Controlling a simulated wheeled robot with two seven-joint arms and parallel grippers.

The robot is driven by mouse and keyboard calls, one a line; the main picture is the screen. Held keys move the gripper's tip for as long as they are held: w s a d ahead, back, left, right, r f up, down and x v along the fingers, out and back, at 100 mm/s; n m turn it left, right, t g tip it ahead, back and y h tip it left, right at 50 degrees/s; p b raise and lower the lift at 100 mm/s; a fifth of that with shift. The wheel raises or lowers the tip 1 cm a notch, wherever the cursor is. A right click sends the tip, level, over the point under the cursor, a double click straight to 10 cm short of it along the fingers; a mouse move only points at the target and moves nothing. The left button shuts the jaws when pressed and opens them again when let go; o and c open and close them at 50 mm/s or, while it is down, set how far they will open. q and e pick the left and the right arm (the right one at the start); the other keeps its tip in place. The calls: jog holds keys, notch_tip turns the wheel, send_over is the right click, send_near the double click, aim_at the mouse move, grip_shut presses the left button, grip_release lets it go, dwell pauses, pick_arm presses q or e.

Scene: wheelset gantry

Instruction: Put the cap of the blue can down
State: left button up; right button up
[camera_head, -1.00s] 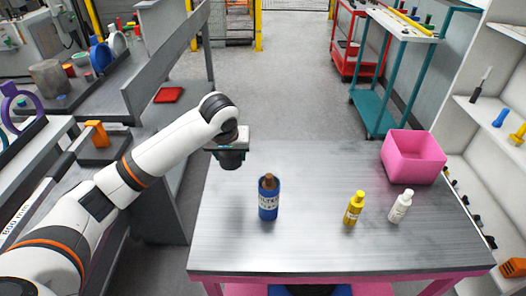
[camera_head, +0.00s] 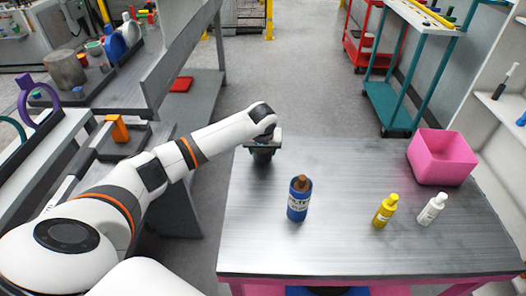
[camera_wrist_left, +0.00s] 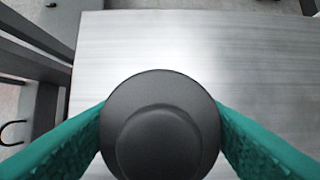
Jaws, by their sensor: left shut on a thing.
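The blue can (camera_head: 298,203) stands upright on the metal-topped table (camera_head: 340,245), its brown top uncovered. My left gripper (camera_head: 263,157) is behind and to the left of the can, over the table's far left part. In the left wrist view its teal fingers are shut on a round dark grey cap (camera_wrist_left: 160,125), one finger on each side. The wrist view shows bare tabletop (camera_wrist_left: 235,55) around the cap. I cannot tell whether the cap touches the table. My right gripper is not in view.
A yellow bottle (camera_head: 384,211) and a white bottle (camera_head: 431,209) stand right of the can. A pink bin (camera_head: 442,158) is at the table's far right. The tabletop between the gripper and the bin is clear. A grey bench (camera_head: 165,80) lies beyond the table's left edge.

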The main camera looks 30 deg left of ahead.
pick_arm(q)
jog(key=shift+d+f, duration=0.1)
jog(key=shift+f, duration=0.8)
jog(key=o, duration=0.9)
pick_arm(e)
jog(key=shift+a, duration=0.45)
pick_arm(q)
jog(key=shift+r, duration=0.1)
jog(key=shift+r, duration=0.2)
jog(key=v, duration=1.1)
jog(key=shift+s+r, duration=0.1)
jog(key=shift+r, duration=0.25)
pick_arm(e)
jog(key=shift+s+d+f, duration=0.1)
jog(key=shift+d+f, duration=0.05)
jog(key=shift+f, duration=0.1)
pick_arm(q)
jog(key=shift+d+f, duration=0.1)
jog(key=shift+d, duration=0.05)
